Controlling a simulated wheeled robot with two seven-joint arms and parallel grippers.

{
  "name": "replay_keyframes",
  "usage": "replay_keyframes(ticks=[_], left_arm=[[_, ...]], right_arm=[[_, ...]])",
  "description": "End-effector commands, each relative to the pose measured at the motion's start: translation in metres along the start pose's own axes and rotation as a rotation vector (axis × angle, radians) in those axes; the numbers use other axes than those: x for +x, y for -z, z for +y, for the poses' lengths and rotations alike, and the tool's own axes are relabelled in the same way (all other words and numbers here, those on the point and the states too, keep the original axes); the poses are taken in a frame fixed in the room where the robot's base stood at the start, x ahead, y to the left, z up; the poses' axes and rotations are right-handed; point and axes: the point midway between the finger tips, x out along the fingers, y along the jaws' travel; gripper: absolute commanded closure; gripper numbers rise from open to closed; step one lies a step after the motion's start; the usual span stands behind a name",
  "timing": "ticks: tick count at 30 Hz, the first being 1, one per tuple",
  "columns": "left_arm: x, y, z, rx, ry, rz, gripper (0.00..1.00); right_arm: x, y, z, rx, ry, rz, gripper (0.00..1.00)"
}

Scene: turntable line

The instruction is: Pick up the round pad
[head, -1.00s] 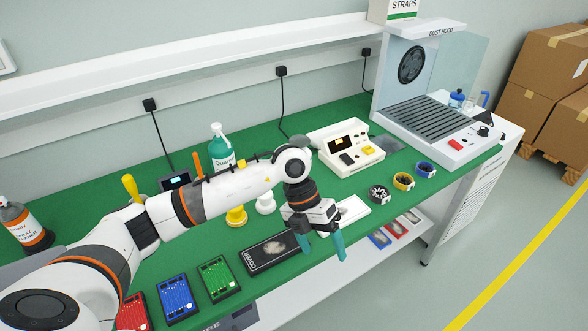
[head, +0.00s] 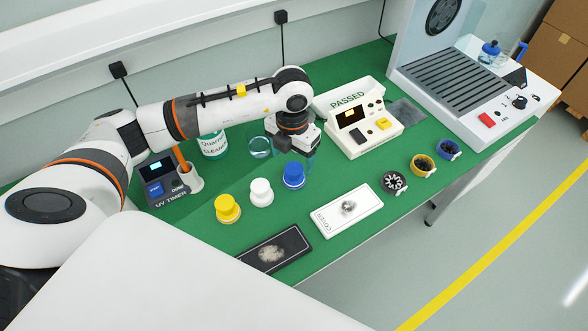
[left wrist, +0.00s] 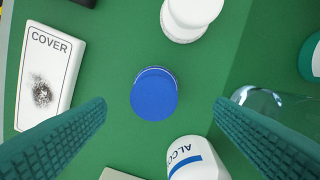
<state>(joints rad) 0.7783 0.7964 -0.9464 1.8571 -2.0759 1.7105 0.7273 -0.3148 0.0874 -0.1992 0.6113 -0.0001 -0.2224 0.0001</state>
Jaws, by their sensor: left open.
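Three round, knob-topped pieces stand in a row on the green bench: yellow (head: 227,208), white (head: 261,192) and blue (head: 293,176). I cannot tell from the frames which one is called the round pad. My left gripper (head: 297,155) is open and empty, pointing down just behind and above the blue piece. In the left wrist view the blue piece (left wrist: 154,94) lies between the two teal fingers (left wrist: 160,106), apart from both. The white piece (left wrist: 190,15) shows at the top there. My right gripper is not in view.
A white COVER plate (head: 346,212) with a grey smudge lies in front; it also shows in the left wrist view (left wrist: 50,65). A glass (head: 258,147) stands close to the gripper. A white ALCO-labelled container (left wrist: 195,160) is near the right finger. Small round cups (head: 423,165) stand at right.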

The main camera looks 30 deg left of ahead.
Motion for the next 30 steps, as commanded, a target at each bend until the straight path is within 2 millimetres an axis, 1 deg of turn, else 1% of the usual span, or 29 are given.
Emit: replay_keyframes(ticks=[4,8,12,15,18,24,26,30], left_arm=[[0.011,-0.001,0.000,0.002,0.000,-0.001,0.23],[0.022,-0.003,0.004,0.002,-0.002,-0.004,0.23],[0.043,-0.006,0.008,0.001,-0.002,-0.005,0.23],[0.056,-0.005,0.008,0.000,-0.002,-0.002,0.23],[0.063,-0.005,0.008,0.001,-0.003,0.000,0.23],[0.064,-0.004,0.008,0.002,-0.002,0.001,0.23],[0.064,-0.004,0.008,0.001,-0.002,0.001,0.31],[0.063,-0.004,0.008,0.001,-0.002,0.001,0.54]], right_arm=[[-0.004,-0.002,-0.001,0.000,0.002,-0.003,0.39],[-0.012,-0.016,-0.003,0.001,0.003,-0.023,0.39],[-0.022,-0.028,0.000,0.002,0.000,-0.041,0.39],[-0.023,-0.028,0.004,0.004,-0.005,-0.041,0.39],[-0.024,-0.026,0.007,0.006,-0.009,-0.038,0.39],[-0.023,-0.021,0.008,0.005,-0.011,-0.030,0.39],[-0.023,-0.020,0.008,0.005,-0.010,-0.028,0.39],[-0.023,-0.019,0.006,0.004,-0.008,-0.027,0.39]])
